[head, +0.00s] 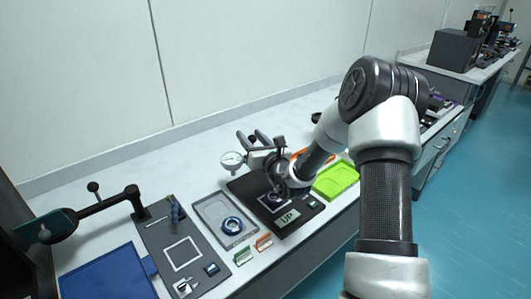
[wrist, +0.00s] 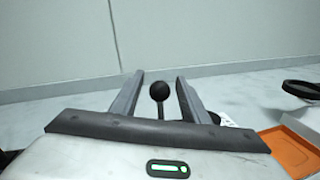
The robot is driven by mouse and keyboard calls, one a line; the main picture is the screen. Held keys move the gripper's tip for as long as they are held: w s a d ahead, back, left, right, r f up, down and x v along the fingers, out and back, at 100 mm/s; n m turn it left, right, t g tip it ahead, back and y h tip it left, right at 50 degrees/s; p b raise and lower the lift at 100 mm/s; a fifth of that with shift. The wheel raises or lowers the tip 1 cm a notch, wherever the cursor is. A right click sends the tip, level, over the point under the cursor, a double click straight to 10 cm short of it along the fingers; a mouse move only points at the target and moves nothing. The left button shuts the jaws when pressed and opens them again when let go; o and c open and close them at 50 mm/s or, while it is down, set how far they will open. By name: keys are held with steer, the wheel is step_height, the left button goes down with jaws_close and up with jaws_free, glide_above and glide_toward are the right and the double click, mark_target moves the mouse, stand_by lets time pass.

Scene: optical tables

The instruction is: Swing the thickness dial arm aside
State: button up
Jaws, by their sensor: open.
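The thickness dial (head: 232,160) has a round white face and stands at the back left of a black base plate (head: 240,186) marked "UP". Its arm is mostly hidden behind my gripper (head: 270,138), which is just right of the dial. In the wrist view my gripper (wrist: 159,85) is open, with its two grey fingers apart. A black ball knob (wrist: 160,91) on a thin stem shows between the fingers, with a gap visible on both sides. I cannot tell how deep between the fingers it sits.
A grey tray with a ring (head: 233,225) lies left of the base plate, and a green tray (head: 336,180) lies right. Another station with a swing arm (head: 105,204) and ball knob stands further left. An orange tray (wrist: 285,150) is at right in the wrist view. The bench behind is clear.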

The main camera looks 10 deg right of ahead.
steer(key=v, duration=1.4)
steer(key=shift+p, duration=0.3)
steer(key=shift+s+r, duration=0.15)
step_height(320, 180, up, 5)
steer(key=p, duration=0.4)
